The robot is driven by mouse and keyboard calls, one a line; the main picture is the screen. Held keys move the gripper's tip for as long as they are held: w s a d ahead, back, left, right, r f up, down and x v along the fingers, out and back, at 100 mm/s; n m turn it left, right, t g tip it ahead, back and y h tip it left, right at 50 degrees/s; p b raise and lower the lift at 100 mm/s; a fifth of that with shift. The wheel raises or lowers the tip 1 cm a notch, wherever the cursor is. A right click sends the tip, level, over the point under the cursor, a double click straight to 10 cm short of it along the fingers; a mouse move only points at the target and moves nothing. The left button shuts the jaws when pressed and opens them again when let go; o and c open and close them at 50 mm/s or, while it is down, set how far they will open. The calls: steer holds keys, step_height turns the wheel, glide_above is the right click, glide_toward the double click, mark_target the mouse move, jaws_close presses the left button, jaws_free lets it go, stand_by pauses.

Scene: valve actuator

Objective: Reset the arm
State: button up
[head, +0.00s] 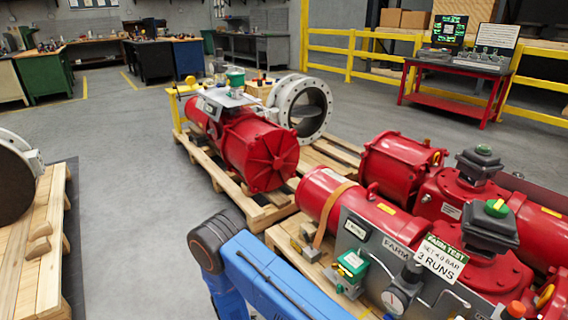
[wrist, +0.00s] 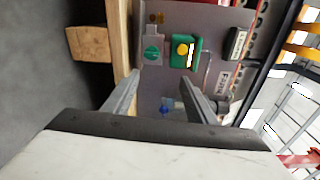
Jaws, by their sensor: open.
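My gripper (wrist: 160,76) shows in the wrist view with its two fingers spread and nothing between them. It faces a grey control panel (wrist: 205,20), which carries a green box (wrist: 182,51) with a yellow button and a round green knob (wrist: 153,56). A small blue part (wrist: 167,106) shows between the fingers, on the panel side. In the head view my blue arm (head: 262,275) reaches down at the bottom centre, and my gripper is out of that picture. The panel (head: 352,228) also shows there on the red actuator (head: 323,193), with a green box (head: 351,265) and a gauge (head: 396,301).
A "3 RUNS" sign (head: 440,258) hangs by the panel. Another red actuator (head: 262,148) and a white flanged valve (head: 301,107) sit on pallets behind. A pallet (head: 45,260) stands at left. Bare floor (head: 130,170) lies between. A red console table (head: 455,100) stands at back right.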

steer(key=s+d+r+m+g+y, duration=0.1)
steer(key=d+r+m+g+y, duration=0.1)
steer(key=d+r+m+g, duration=0.65)
steer(key=s+d+r+m+t+y, duration=0.15)
steer(key=r+m, duration=0.45)
steer(key=r, duration=0.7)
steer(key=s+d+r+m+g+y, duration=0.2)
steer(key=d+r+m+g, duration=0.25)
steer(key=r+m, duration=0.5)
steer(key=s+d+r+m+t+y, duration=0.3)
steer(key=s+r+m+y, duration=0.1)
steer(key=s+r+m, duration=0.4)
steer(key=s+d+r+m+t+y, duration=0.3)
steer(key=s+r+m+t+y, duration=0.1)
steer(key=s+r+m, duration=0.5)
steer(key=shift+s+r+y, duration=0.75)
steer(key=shift+s+r, duration=0.65)
steer(key=shift+r, duration=0.05)
steer(key=shift+d, duration=0.1)
